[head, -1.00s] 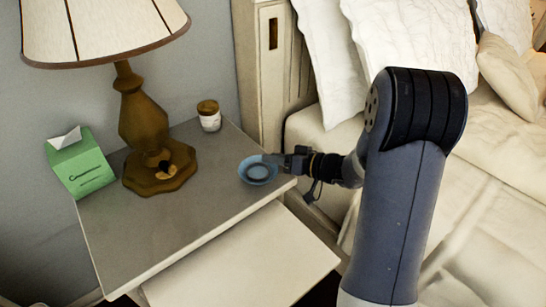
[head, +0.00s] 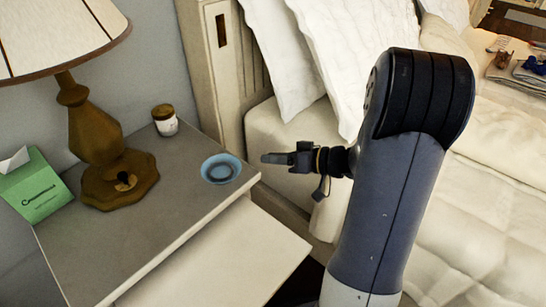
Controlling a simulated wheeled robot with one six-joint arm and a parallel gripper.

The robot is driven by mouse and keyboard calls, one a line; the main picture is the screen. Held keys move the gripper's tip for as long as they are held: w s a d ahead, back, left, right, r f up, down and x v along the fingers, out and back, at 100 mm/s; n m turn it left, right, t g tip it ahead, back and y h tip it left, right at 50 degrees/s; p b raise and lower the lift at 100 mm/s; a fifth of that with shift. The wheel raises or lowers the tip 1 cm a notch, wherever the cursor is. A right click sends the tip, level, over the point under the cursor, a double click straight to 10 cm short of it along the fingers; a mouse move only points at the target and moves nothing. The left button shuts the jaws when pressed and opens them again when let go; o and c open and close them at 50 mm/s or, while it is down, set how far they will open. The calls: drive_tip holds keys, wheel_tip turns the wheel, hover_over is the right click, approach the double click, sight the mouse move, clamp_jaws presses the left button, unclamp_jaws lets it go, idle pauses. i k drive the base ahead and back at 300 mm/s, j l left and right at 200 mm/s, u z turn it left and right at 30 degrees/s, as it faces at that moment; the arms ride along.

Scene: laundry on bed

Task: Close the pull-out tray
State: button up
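The pull-out tray (head: 228,262) is a pale flat board sticking out from under the top of the nightstand (head: 125,225). It extends toward the lower right, with its front edge clear of the top. My gripper (head: 268,158) is above and beyond the tray, just right of the nightstand's far right corner, near the bed. It points left and appears to hold nothing. From this angle I cannot tell whether its fingers are apart. It is not touching the tray.
A blue bowl (head: 221,168) sits near the nightstand's right corner, close to my gripper. A lamp (head: 95,140), a small jar (head: 164,120) and a green tissue box (head: 35,188) also stand on top. The bed (head: 480,190) fills the right side.

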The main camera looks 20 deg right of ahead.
sight(243, 256)
drive_tip(key=u, duration=1.2)
drive_tip(key=k, duration=1)
drive_tip(key=i+j+z, duration=0.25)
drive_tip(key=j, duration=0.2)
drive_tip(key=j+z, duration=0.3)
drive_tip(key=j, duration=0.15)
drive_tip(key=j+z, duration=0.25)
drive_tip(key=j, duration=0.25)
